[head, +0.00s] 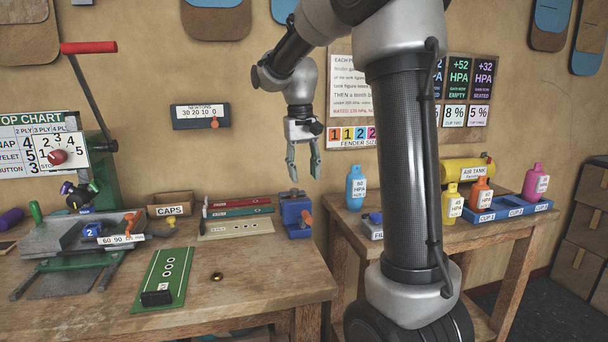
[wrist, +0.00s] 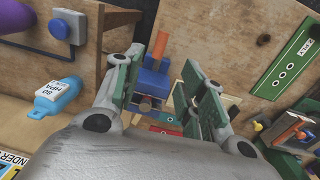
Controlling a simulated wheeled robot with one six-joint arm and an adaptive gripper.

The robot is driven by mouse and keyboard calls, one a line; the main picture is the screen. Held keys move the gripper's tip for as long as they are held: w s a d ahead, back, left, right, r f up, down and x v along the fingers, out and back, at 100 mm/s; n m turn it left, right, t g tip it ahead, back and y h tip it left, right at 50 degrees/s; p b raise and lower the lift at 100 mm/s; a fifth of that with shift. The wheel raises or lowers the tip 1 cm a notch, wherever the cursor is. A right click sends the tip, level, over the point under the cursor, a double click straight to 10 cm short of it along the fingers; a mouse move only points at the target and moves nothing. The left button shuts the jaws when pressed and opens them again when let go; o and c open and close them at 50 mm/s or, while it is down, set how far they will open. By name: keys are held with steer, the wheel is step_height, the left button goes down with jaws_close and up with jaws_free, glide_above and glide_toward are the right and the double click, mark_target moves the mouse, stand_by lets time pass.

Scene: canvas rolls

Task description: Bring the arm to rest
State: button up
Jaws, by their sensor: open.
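My gripper (head: 304,160) hangs pointing down from my bent arm, above the back right part of the wooden workbench (head: 240,272). Its two fingers are apart with nothing between them. In the wrist view my gripper (wrist: 168,75) also shows its green-grey fingers spread. The blue block-like device with an orange knob (head: 296,214) stands on the bench below the gripper, and the same blue device shows beyond the fingers in the wrist view (wrist: 153,80). The fingers appear clear of it. My upper arm hides part of the wall and the side table.
A green strip (head: 164,280) and a press (head: 75,235) with a red-handled lever (head: 88,47) occupy the bench's left side. A second table (head: 480,222) at right holds a blue bottle (head: 355,187), other coloured bottles and a yellow air tank (head: 465,170). The bench's front right is mostly clear.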

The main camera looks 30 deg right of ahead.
stand_by(0.3)
steer(key=s+a+f+n+t, duration=0.1)
steer(key=s+a+t, duration=0.1)
steer(key=s, duration=1)
steer(key=s+a+n+t, duration=0.1)
steer(key=s+n+t, duration=0.1)
steer(key=s, duration=1)
steer(key=shift+a+f+t+y, duration=0.3)
steer(key=shift+a+f, duration=0.05)
